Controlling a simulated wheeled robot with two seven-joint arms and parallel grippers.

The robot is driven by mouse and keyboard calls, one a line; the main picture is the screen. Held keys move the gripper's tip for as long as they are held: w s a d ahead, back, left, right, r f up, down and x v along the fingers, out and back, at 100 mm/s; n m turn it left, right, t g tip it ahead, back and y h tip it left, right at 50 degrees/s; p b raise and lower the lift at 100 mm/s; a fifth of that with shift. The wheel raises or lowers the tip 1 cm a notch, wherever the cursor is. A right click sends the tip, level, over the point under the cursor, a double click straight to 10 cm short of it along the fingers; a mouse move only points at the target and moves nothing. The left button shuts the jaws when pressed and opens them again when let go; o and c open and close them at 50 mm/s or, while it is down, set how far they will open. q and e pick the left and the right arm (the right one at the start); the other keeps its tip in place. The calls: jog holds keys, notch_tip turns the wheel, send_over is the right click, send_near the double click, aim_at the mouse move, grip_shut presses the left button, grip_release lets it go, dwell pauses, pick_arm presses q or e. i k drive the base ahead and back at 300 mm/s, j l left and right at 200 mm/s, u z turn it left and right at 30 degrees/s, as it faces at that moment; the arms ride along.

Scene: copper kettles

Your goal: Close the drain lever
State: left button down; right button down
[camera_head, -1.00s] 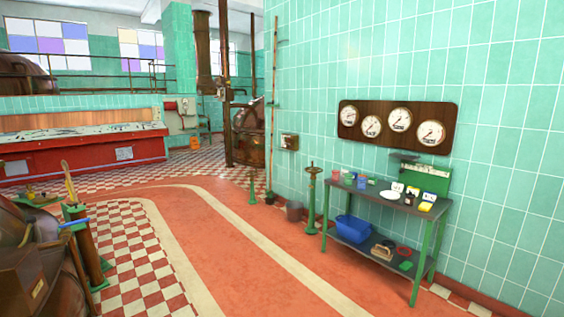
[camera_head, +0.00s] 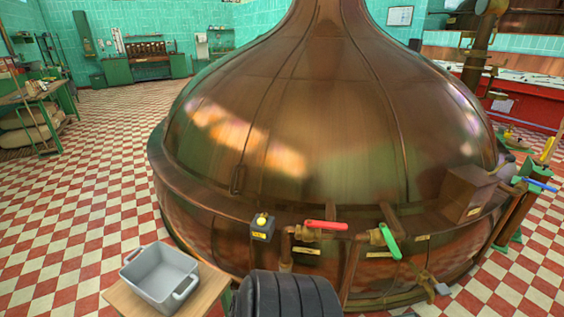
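A large copper kettle (camera_head: 290,130) fills the middle of the view. On its front pipework are a red-handled lever (camera_head: 326,225), lying nearly level, and a green-handled lever (camera_head: 390,241), tilted down to the right. A blue handle (camera_head: 540,185) shows at the right edge. Small yellow labels sit near the pipes, too small to read, so I cannot tell which handle is the drain lever. Neither of my grippers is in view.
A grey tub (camera_head: 160,277) stands on a small wooden table (camera_head: 120,297) at the lower left, close to the kettle. A small dark box with a yellow knob (camera_head: 263,227) is on the kettle's rim. The checkered floor (camera_head: 80,205) at left is open.

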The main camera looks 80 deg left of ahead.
aim_at(324, 224)
jog(key=u, duration=2.3)
